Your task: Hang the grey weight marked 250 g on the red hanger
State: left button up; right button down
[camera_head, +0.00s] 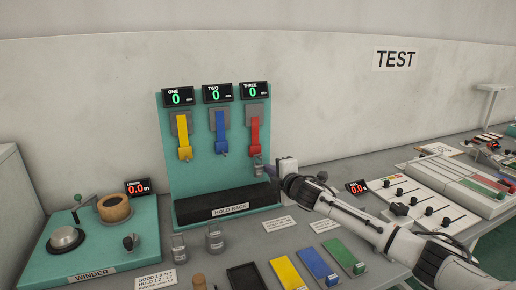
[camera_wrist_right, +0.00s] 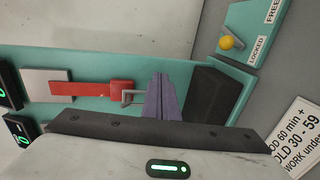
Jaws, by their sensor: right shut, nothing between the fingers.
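The red hanger (camera_head: 255,135) hangs at the right of the teal rack, with a metal hook below; it also shows in the right wrist view (camera_wrist_right: 95,90). My right gripper (camera_head: 261,168) is shut and empty beside this hook. Its closed fingers (camera_wrist_right: 162,98) overlap the hook's end in the wrist view; I cannot tell whether they touch. Two grey weights, one at left (camera_head: 179,248) and one at right (camera_head: 215,239), stand on the table before the rack. Their markings are too small to read. I see no clear weight on the red hook. My left gripper is not in view.
Yellow (camera_head: 184,140) and blue (camera_head: 220,133) hangers hang beside the red one. A black pad (camera_head: 225,203) lies along the rack's foot. The teal winder (camera_head: 110,245) is at left, coloured trays (camera_head: 317,262) in front, a slider panel (camera_head: 415,200) at right.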

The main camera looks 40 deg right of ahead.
jog(key=shift+w+a, duration=0.2)
jog(key=shift+a, duration=0.45)
dwell(0.5)
jog(key=shift+a+p, duration=0.15)
jog(key=shift+p, duration=0.15)
dwell(0.3)
jog(key=shift+s+d, duration=0.1)
jog(key=shift+d, duration=0.3)
dwell(3.3)
jog(key=shift+s+p, duration=0.35)
jog(key=shift+s, duration=0.05)
jog(key=s+a, duration=0.1)
jog(key=s, duration=0.6)
jog(key=shift+s+p, duration=0.15)
jog(key=shift+p, duration=0.15)
dwell(0.4)
dwell(0.5)
